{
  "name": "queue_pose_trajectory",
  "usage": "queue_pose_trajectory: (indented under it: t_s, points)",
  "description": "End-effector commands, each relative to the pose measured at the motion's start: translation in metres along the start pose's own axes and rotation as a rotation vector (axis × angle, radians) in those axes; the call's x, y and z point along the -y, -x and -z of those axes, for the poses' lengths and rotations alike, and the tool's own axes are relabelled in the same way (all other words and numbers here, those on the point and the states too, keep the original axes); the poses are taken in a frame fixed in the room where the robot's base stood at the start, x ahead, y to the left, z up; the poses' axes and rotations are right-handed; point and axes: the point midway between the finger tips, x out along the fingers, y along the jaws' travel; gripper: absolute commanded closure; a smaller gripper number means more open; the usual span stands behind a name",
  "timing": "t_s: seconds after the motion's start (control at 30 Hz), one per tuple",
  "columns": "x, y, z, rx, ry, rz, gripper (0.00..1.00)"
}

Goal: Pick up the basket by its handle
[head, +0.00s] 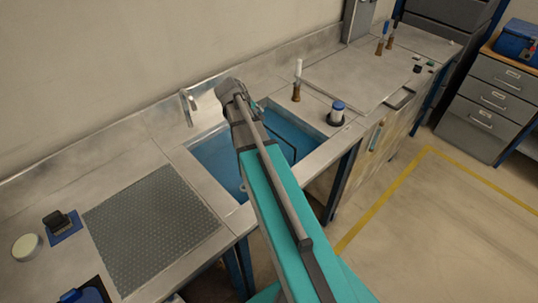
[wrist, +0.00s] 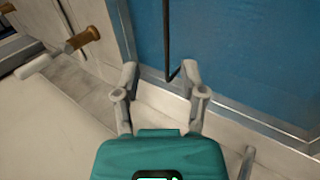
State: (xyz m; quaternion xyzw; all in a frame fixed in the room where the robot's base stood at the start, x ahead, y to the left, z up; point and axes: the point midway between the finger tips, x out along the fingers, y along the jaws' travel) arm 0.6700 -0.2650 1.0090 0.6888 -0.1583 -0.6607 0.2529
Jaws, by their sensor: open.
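A thin dark rod, which looks like the basket's handle (head: 284,137), shows in the head view over the blue sink (head: 212,160), just right of my arm. The basket's body cannot be made out; my arm covers part of the sink. In the wrist view a dark rod (wrist: 168,40), likely the same handle, runs down from the top edge and bends near the right fingertip. My gripper (wrist: 159,73) is open, with its two fingers spread and nothing clearly held. The rod's lower end lies between the fingertips in the picture; whether it touches them cannot be told.
A faucet (head: 188,107) stands at the sink's back left. A grey textured mat (head: 150,225) lies to the left. Open floor lies right of the bench.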

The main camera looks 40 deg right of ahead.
Motion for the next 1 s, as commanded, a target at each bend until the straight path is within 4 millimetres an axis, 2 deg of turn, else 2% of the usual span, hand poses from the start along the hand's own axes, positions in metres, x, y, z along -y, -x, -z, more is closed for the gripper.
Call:
queue_pose_trajectory:
  t_s: [0.37, 1.0]
  points:
    - [0.002, -0.006, 0.000, 0.000, -0.001, 0.002, 0.46]
    - [0.003, -0.061, 0.000, 0.001, -0.002, 0.002, 0.46]
